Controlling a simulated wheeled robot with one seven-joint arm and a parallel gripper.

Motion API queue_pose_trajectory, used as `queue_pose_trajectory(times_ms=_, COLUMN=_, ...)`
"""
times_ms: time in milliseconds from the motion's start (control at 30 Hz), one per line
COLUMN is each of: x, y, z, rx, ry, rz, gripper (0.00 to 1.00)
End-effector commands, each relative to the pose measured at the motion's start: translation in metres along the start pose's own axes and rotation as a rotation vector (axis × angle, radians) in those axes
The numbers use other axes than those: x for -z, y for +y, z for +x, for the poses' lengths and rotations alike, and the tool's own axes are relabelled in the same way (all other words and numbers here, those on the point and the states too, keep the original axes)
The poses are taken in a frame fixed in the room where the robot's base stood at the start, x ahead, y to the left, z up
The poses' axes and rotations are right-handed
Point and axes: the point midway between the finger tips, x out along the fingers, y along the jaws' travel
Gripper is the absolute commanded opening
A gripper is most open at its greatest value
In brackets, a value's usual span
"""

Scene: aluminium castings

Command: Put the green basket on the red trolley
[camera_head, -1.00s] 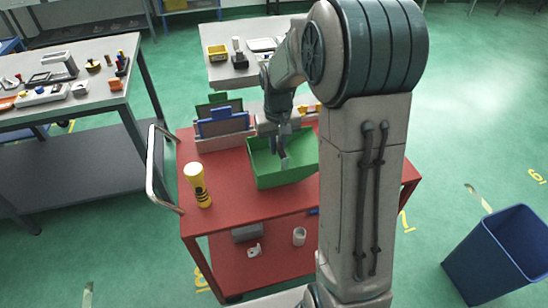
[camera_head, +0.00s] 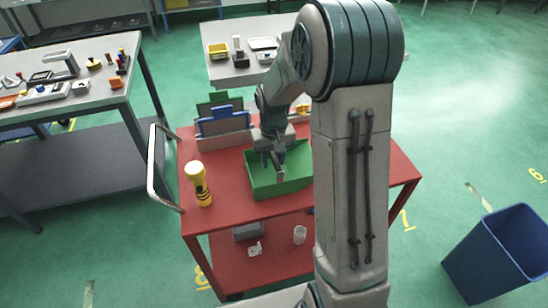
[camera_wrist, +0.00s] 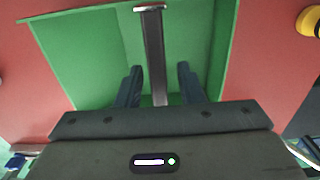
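The green basket (camera_head: 282,187) sits on the top of the red trolley (camera_head: 228,190), near its middle, and looks level. My gripper (camera_head: 277,160) is over the basket, pointing down into it. In the wrist view, the basket (camera_wrist: 85,60) fills the middle, with the red trolley top (camera_wrist: 268,60) on both sides. A grey bar-like handle (camera_wrist: 153,50) crosses the basket and runs between my gripper's two fingers (camera_wrist: 161,85). The fingers stand apart, with a gap on each side of the handle. My arm hides the basket's right end in the head view.
A yellow-and-black torch (camera_head: 199,184) stands at the trolley's left front. Blue and green panels in a holder (camera_head: 224,140) stand at its back left. A grey table (camera_head: 118,88) is at the left, another (camera_head: 228,75) behind. A blue bin (camera_head: 500,255) stands on the right floor.

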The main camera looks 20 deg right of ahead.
Motion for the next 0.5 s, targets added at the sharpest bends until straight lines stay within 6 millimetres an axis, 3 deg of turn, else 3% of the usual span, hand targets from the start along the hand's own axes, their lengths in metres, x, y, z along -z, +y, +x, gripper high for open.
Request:
queue_pose_trajectory(times_ms=333, x=0.000, y=0.000, z=-0.004, rx=0.000, ry=0.000, rz=0.000, gripper=0.34)
queue_pose_trajectory(times_ms=500, x=0.001, y=0.000, z=-0.028, rx=0.000, ry=0.006, rz=0.001, gripper=0.34)
